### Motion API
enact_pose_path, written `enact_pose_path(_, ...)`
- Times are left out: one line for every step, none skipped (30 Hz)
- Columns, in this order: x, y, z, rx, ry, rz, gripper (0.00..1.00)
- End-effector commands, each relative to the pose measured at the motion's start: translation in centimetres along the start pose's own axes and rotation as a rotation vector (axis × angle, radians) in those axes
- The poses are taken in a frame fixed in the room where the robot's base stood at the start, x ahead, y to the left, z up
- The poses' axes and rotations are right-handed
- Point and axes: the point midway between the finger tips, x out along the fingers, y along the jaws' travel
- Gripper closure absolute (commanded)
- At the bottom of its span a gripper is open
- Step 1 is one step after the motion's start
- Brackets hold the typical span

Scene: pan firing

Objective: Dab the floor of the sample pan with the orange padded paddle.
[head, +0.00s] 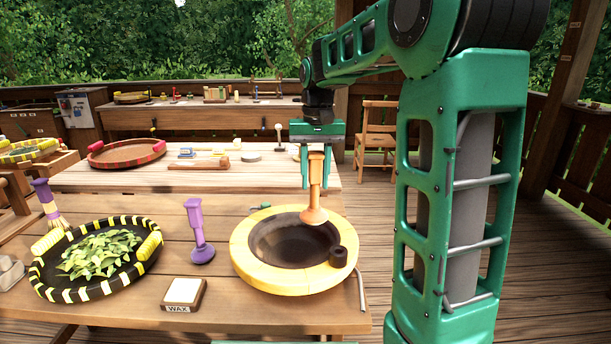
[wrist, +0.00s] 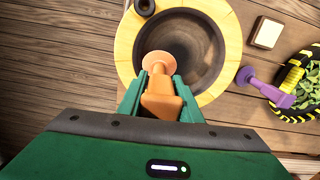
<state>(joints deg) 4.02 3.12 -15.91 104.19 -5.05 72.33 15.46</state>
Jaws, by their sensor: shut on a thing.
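The orange padded paddle (head: 315,190) is upright in my gripper (head: 318,150), its round pad facing down. In the head view the pad shows in front of the back right rim of the sample pan (head: 255,262), a dark bowl in a wide yellow ring. In the wrist view my gripper (wrist: 160,92) is shut on the handle of the paddle (wrist: 160,64), and the pad appears over the near part of the dark floor of the pan (wrist: 230,65). I cannot tell whether the pad touches the pan.
A dark cylinder (head: 338,256) sits on the pan's right rim. A purple paddle (head: 197,232) stands left of the pan. A WAX block (head: 184,292) lies in front. A black and yellow tray of leaves (head: 50,284) is at the left. A metal rod (head: 361,290) lies right of the pan.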

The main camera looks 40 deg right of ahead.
Motion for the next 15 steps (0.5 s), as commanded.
enact_pose_path(-0.1, -0.1, 0.0, -0.001, 0.001, 0.0, 1.0)
enact_pose_path(-0.1, -0.1, 0.0, -0.001, 0.001, 0.0, 1.0)
enact_pose_path(-0.1, -0.1, 0.0, -0.002, 0.001, -0.001, 1.0)
enact_pose_path(-0.1, -0.1, 0.0, -0.002, 0.001, -0.001, 1.0)
enact_pose_path(-0.1, -0.2, 0.0, -0.002, 0.001, -0.001, 1.0)
enact_pose_path(-0.1, -0.2, 0.0, -0.002, 0.001, 0.0, 1.0)
enact_pose_path(-0.1, -0.2, 0.1, -0.003, 0.0, 0.0, 1.0)
enact_pose_path(-0.1, -0.2, 0.1, -0.002, 0.0, 0.001, 1.0)
enact_pose_path(0.0, -0.2, 0.2, -0.002, -0.001, 0.002, 1.0)
enact_pose_path(0.1, -0.2, 0.1, -0.002, -0.001, 0.002, 1.0)
enact_pose_path(0.2, -0.2, 0.1, -0.002, -0.001, 0.002, 1.0)
enact_pose_path(0.5, -0.2, 0.1, -0.002, -0.001, 0.002, 1.0)
enact_pose_path(0.7, -0.2, 0.1, -0.002, -0.001, 0.002, 1.0)
enact_pose_path(0.9, -0.2, 0.1, -0.003, -0.002, 0.002, 1.0)
enact_pose_path(1.2, -0.2, 0.2, -0.003, -0.003, 0.002, 1.0)
